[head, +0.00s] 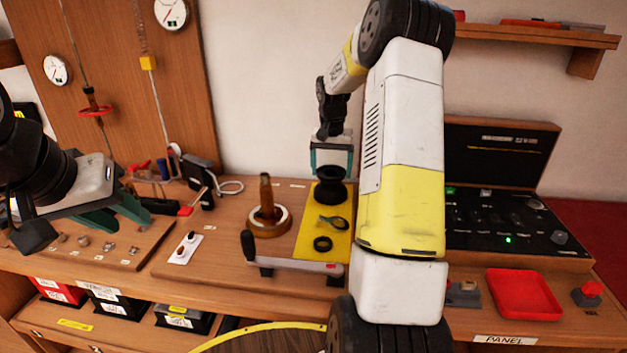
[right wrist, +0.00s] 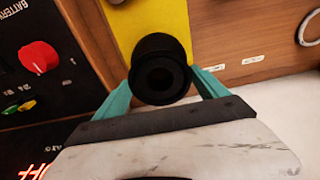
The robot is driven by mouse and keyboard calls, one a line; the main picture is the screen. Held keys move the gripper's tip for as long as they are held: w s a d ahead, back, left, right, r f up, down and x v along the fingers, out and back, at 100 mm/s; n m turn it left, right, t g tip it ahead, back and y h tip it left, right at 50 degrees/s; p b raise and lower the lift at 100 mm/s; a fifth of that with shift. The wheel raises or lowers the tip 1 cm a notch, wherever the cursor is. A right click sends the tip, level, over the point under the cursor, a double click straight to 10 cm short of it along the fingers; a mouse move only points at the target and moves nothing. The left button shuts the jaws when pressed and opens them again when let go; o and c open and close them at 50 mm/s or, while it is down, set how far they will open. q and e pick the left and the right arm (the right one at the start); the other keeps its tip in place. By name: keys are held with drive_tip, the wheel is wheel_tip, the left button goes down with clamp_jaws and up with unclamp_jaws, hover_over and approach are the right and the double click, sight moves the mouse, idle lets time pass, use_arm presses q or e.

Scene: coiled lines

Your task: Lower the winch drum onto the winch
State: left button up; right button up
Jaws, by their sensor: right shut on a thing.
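The black winch drum (head: 328,193) is a flanged spool with a hole in its top. My right gripper (head: 330,172) is shut on it from above, at the back of the yellow mat (head: 311,238). I cannot tell if the drum touches the mat. The right wrist view shows the drum (right wrist: 158,68) between the teal fingers of the gripper (right wrist: 163,88). My left gripper (head: 118,210) is open and empty over the left bench.
On the mat lie a dark ring (head: 322,243) and a blue-handled tool (head: 334,223). A grey lever with a black knob (head: 290,264) runs along the bench front. A black control panel (head: 508,220) and a red tray (head: 523,294) are to the right.

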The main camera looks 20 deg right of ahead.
drive_tip(key=shift+r, duration=0.15)
wheel_tip(320, 180, up, 2)
drive_tip(key=shift+r, duration=0.1)
idle(0.5)
